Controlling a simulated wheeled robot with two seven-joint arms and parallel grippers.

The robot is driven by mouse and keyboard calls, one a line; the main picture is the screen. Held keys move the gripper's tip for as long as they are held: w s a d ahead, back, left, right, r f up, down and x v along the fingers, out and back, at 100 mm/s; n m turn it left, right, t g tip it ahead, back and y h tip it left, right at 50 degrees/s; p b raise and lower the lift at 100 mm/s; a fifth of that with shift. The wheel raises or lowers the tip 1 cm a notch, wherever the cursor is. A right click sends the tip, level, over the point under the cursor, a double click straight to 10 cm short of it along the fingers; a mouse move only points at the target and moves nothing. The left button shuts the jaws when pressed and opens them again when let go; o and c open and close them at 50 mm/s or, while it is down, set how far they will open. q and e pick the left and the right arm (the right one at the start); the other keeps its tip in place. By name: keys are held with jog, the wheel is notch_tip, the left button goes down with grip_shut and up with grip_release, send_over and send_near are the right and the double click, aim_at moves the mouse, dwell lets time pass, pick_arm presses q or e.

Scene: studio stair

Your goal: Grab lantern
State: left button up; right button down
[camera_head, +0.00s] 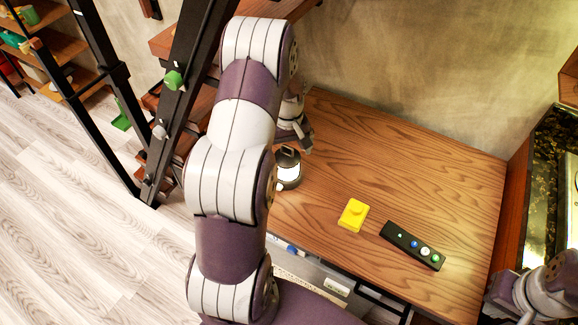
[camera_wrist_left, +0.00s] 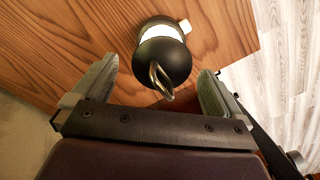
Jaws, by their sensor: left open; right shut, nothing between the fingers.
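The lantern (camera_head: 288,169) is small, with a dark top and a pale body, and stands near the left edge of the wooden table (camera_head: 410,165). In the left wrist view the lantern (camera_wrist_left: 162,52) shows its dark rounded cap, white band and a metal loop handle pointing towards my gripper. My left gripper (camera_wrist_left: 155,90) is open, with one finger on each side of the handle end and clear space between fingers and lantern. In the head view my left gripper (camera_head: 304,142) is just behind the lantern, partly hidden by my arm. My right gripper's fingers are not visible in the head view.
A yellow block (camera_head: 353,215) and a black remote-like bar with coloured buttons (camera_head: 413,246) lie on the table. A dark-framed stair (camera_head: 185,90) rises at the left. A wall stands behind the table, and a glass tank (camera_head: 555,190) is at the right.

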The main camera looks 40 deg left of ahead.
pick_arm(q)
jog(key=shift+s+a+f, duration=0.1)
jog(key=shift+f, duration=0.55)
jog(key=shift+s+a+f, duration=0.1)
jog(key=shift+f, duration=0.5)
jog(key=shift+w+f, duration=0.1)
jog(key=shift+d, duration=0.15)
jog(key=shift+c, duration=0.9)
jog(key=c, duration=1.3)
jog(key=shift+r, duration=0.2)
